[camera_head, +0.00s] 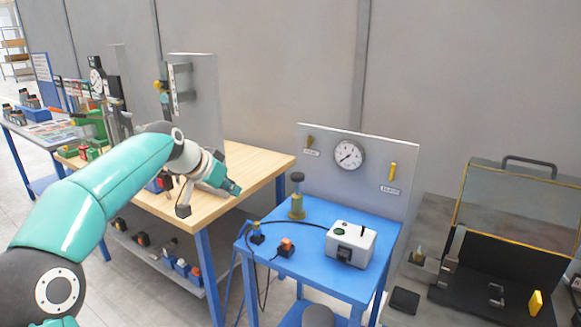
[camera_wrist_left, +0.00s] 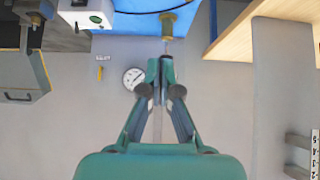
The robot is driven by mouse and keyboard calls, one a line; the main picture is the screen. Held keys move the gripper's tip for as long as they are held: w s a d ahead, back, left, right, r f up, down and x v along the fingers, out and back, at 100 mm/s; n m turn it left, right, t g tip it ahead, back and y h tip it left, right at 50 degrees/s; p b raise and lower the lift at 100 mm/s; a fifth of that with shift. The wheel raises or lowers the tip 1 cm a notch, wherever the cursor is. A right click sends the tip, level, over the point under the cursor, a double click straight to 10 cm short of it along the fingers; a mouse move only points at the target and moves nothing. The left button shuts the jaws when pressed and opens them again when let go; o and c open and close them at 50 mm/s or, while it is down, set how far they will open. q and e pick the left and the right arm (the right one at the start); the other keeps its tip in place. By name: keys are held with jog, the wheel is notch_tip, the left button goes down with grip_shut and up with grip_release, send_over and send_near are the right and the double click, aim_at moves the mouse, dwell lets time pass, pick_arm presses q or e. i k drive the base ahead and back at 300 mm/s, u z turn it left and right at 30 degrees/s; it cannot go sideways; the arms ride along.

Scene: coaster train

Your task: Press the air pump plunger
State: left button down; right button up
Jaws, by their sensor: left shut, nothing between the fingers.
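The air pump (camera_head: 297,207) is a brass cylinder standing upright on the blue table, with a dark round plunger knob (camera_head: 297,177) on top, raised above the body. In the left wrist view, which is upside down, the brass pump (camera_wrist_left: 168,24) shows at top centre, just beyond my fingertips. My left gripper (camera_head: 234,188) is left of the pump in the head view, over the wooden bench edge, and apart from the knob. It also shows in the left wrist view (camera_wrist_left: 161,62), with its fingers together and empty. My right gripper is not in view.
The blue table (camera_head: 325,258) also carries a white box (camera_head: 351,243) and small orange and brass parts. A panel with a round gauge (camera_head: 349,155) and yellow handle (camera_head: 393,171) stands behind. A wooden bench (camera_head: 254,162) is left; an open dark case (camera_head: 510,262) is right.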

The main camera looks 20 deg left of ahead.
aim_at(297, 177)
jog(key=i, duration=0.85)
jog(key=z, duration=0.05)
